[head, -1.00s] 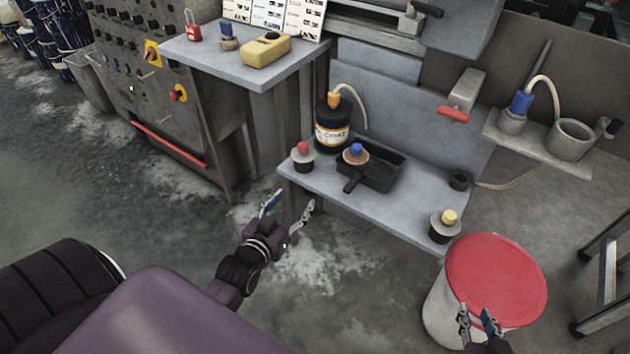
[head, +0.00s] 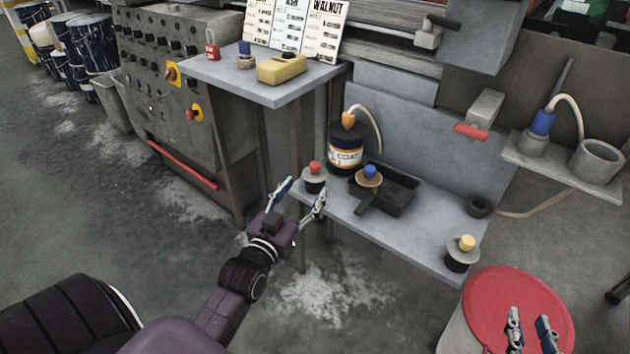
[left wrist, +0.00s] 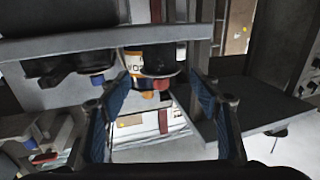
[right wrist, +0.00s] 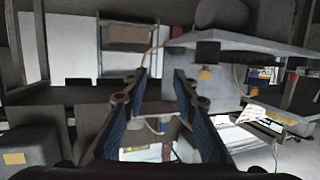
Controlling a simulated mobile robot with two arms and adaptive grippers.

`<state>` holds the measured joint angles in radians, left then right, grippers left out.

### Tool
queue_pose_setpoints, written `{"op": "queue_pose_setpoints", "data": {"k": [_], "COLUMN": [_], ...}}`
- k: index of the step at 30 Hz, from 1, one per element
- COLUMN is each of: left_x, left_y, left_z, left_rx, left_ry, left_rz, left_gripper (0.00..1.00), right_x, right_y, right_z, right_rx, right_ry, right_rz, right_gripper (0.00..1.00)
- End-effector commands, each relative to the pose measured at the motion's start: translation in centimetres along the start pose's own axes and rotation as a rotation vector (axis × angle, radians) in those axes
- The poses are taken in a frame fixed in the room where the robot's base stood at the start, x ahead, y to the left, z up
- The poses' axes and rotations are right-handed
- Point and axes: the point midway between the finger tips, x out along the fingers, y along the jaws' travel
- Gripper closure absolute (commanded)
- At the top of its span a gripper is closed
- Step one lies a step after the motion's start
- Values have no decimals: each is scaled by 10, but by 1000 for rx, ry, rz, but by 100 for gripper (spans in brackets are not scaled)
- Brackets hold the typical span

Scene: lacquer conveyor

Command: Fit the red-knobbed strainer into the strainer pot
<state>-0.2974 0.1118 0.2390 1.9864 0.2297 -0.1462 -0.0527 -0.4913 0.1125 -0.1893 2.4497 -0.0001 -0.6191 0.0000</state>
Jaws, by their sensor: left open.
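The red-knobbed strainer (head: 314,180) stands upright at the left front corner of the grey shelf, and it also shows inverted in the left wrist view (left wrist: 159,66). My left gripper (head: 300,193) is open and empty, just in front and to the left of it, fingers pointing at it. In the left wrist view the red knob appears between the fingers, without visible contact. An open grey pot (head: 597,162) on the right side shelf may be the strainer pot; I cannot tell for sure. My right gripper (head: 529,320) is open and empty, above the red drum lid.
A blue-knobbed strainer (head: 369,177) is at the black tray (head: 400,196). A yellow-knobbed one (head: 463,252) stands at the shelf's right front. A COAT bottle (head: 346,148) stands behind the red knob. The red-lidded drum (head: 490,295) is at right front.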

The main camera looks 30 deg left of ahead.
Motion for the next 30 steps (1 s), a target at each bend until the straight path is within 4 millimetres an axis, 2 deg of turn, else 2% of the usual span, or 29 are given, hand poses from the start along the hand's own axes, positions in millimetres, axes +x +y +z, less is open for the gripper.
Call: {"op": "queue_pose_setpoints", "data": {"k": [7, 15, 19, 26, 30], "left_x": [20, 44, 49, 50, 50], "left_y": [0, 0, 0, 0, 0], "left_z": [2, 3, 2, 2, 2], "left_rx": [0, 1, 1, 1, 1], "left_ry": [2, 0, -1, -1, -1], "left_rz": [0, 0, 0, 0, 0], "left_gripper": [42, 42, 42, 42, 54], "right_x": [2, -8, -12, -12, -12], "right_y": [-6, -11, -12, -12, -12], "right_z": [-41, -86, -95, -97, -97], "right_rx": [3, 7, 8, 8, 8], "right_ry": [190, 397, 440, 446, 445], "right_rz": [-12, -23, -26, -26, -26], "right_gripper": [74, 74, 74, 74, 74]}}
